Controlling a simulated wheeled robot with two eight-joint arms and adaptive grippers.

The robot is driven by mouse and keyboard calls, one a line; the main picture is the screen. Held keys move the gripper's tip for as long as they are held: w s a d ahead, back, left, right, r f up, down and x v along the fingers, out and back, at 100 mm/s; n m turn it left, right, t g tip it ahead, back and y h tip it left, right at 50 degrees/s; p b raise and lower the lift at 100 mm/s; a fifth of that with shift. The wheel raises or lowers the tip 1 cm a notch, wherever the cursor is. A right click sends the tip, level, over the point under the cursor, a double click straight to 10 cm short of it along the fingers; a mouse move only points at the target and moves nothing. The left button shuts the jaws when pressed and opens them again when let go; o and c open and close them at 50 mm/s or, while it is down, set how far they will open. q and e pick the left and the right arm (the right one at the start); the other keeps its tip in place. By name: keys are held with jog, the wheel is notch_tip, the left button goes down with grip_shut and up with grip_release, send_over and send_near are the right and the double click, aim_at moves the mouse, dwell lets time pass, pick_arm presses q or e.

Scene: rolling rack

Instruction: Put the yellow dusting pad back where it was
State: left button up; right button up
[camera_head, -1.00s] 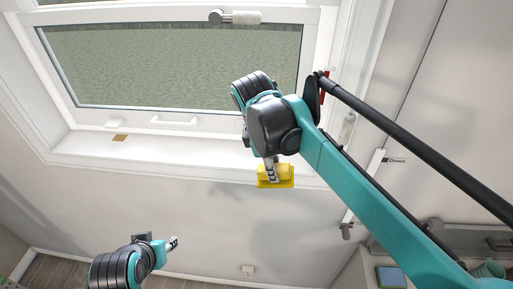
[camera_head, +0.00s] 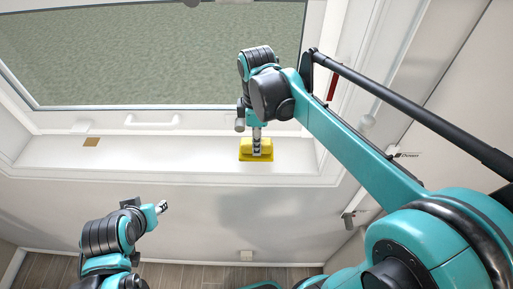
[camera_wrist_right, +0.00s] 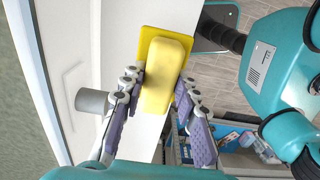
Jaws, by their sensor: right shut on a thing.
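The yellow dusting pad (camera_head: 248,156) has a flat bright yellow base and a paler block on top, seen also in the right wrist view (camera_wrist_right: 164,75). My right gripper (camera_head: 257,146) is shut on the paler block, with one finger on each side in the right wrist view (camera_wrist_right: 160,83). The pad is at the white window sill (camera_head: 190,155), near its front edge toward the right end. I cannot tell whether it touches the sill. My left gripper (camera_head: 162,207) is below the sill at the left, away from the pad; its jaw opening is too small to judge.
White window handles (camera_head: 152,121) stick out behind the sill. The sill between the tan square and the pad is clear. A cart with several blue items (camera_wrist_right: 228,138) shows low in the right wrist view.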

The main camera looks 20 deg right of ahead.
notch_tip(320, 180, down, 4)
jog(key=shift+w+r, duration=0.1)
jog(key=shift+r, duration=0.1)
jog(key=shift+s+f, duration=0.1)
jog(key=shift+s, duration=0.1)
jog(key=o, duration=1)
jog(key=shift+w, duration=0.2)
jog(key=shift+s, duration=0.1)
